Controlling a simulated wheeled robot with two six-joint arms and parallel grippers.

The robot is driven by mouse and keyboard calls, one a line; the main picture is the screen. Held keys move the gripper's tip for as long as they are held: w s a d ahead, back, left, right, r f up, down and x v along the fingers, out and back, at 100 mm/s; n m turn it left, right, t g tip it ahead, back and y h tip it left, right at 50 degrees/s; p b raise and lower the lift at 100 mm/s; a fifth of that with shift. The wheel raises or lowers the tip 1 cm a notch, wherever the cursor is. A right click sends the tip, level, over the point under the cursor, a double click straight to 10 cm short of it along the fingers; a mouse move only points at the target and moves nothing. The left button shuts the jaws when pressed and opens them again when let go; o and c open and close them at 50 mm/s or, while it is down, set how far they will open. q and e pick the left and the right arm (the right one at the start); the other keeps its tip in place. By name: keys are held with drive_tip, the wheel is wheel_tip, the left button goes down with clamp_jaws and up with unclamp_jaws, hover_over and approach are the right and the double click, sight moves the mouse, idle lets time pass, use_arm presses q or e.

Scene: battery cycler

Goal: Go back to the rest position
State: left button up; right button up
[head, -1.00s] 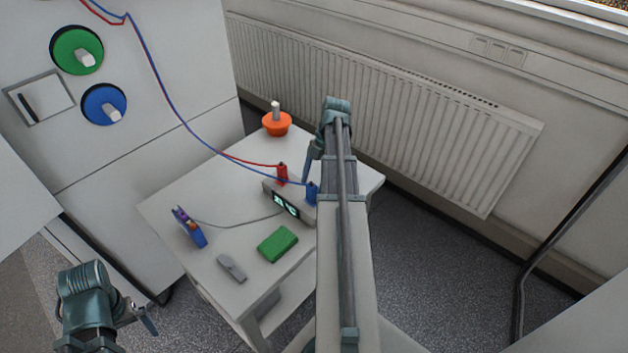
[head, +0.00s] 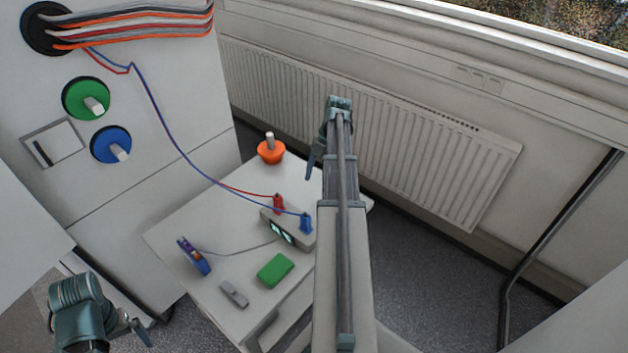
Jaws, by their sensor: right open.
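My right arm reaches up the middle of the head view over the white table (head: 195,225). Its gripper (head: 313,160) is open near the table's far right edge, with one finger showing and nothing seen in it. My left gripper (head: 135,333) is at the lower left, in front of the cabinet and off the table; its jaws are too small and angled to read. The grey cycler box (head: 296,235) with a lit display stands on the table, partly behind my right arm. A red plug (head: 278,204) and a blue plug (head: 306,222) are on top of it.
On the table are an orange knob-like piece (head: 271,152), a green block (head: 275,270), a grey piece (head: 234,293) and a blue clamp-like item (head: 194,256). A white cabinet (head: 150,90) stands left, a radiator (head: 430,150) behind. Red and blue cables hang between cabinet and box.

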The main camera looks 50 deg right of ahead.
sight(307, 215)
use_arm(q)
drive_tip(key=shift+r, duration=0.45)
use_arm(e)
drive_tip(key=shift+d+r, duration=0.2)
drive_tip(key=shift+r, duration=0.25)
use_arm(q)
drive_tip(key=shift+f, duration=0.15)
use_arm(e)
drive_tip(key=shift+f, duration=0.15)
drive_tip(key=b+x, duration=1.1)
drive_tip(key=x, duration=0.1)
use_arm(q)
wheel_tip(307, 215, down, 12)
drive_tip(key=b, duration=0.1)
drive_tip(key=shift+f, duration=0.2)
use_arm(e)
drive_tip(key=shift+a+f, duration=0.4)
drive_tip(key=shift+f, duration=0.25)
